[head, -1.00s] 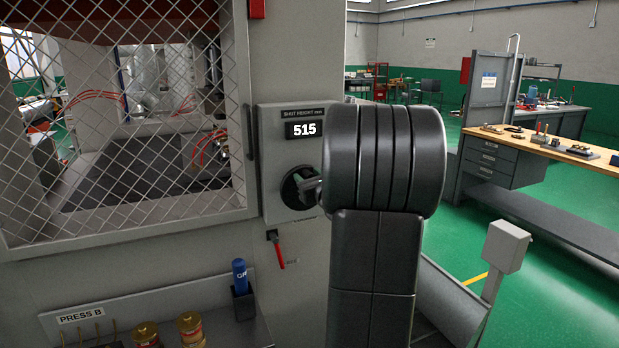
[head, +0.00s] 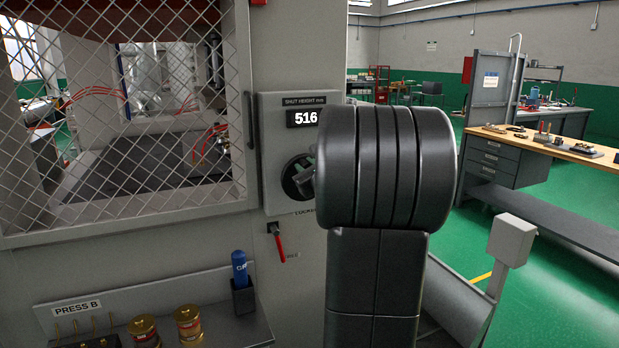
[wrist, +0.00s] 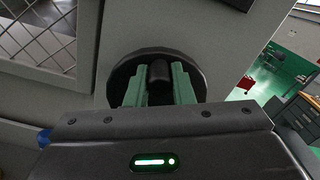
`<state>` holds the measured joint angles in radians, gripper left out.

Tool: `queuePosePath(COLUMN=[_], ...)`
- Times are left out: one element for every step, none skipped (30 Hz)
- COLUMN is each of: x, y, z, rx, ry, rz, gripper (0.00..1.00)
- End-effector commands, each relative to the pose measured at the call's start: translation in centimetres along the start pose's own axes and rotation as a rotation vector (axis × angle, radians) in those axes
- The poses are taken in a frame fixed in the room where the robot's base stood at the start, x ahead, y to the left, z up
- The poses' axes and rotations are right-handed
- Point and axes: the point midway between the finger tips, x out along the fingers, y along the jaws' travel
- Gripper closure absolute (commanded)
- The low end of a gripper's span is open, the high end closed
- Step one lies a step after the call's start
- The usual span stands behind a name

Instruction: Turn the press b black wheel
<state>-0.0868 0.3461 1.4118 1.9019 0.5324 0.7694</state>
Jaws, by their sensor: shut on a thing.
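The black wheel (head: 291,178) sits on the grey panel of press B, under a display (head: 301,119) that reads 516. In the head view my arm covers the wheel's right side. The wheel also shows in the wrist view (wrist: 119,77), behind my gripper (wrist: 159,82). The gripper's two green fingers are shut on the wheel's dark knob (wrist: 159,75), one finger on each side. In the head view the gripper is mostly hidden behind my arm.
A red lever (head: 280,245) hangs below the panel. A shelf marked PRESS B (head: 78,309) holds gold tins (head: 187,324) and a blue bottle (head: 239,268). A mesh guard (head: 125,215) stands left. A grey box on a post (head: 511,240) stands right.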

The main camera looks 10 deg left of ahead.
Motion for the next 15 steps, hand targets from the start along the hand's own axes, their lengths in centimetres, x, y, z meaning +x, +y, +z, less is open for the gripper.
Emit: queuePosePath(x=[0.0, 0.0, 0.0, 0.0, 0.0, 0.0, 0.0, 0.0, 0.0, 0.0, 0.0, 0.0, 0.0, 0.0, 0.0], y=[0.6, 0.8, 1.0, 1.1, 1.2, 1.4, 1.6, 1.7, 1.9, 2.0, 2.1, 2.2, 2.4, 2.5, 2.6], z=[-0.6, -0.5, -0.5, -0.5, -0.5, -0.5, -0.5, -0.5, -0.5, -0.5, -0.6, -0.6, -0.6, -0.6, -0.6], rx=[-0.046, -0.074, -0.113, -0.14, -0.169, -0.207, -0.234, -0.262, -0.298, -0.324, -0.348, -0.382, -0.406, -0.429, -0.458], ry=[-0.004, -0.005, -0.005, -0.005, -0.005, -0.005, -0.005, -0.005, -0.006, -0.006, -0.005, -0.005, -0.005, -0.005, -0.006], rz=[-0.001, -0.001, -0.001, -0.001, -0.001, -0.001, -0.001, -0.001, -0.001, -0.001, -0.001, -0.001, -0.001, -0.001, -0.001], gripper=[1.0, 1.0, 1.0, 1.0, 1.0, 1.0, 1.0, 1.0, 1.0, 1.0, 1.0, 1.0, 1.0, 1.0, 1.0])
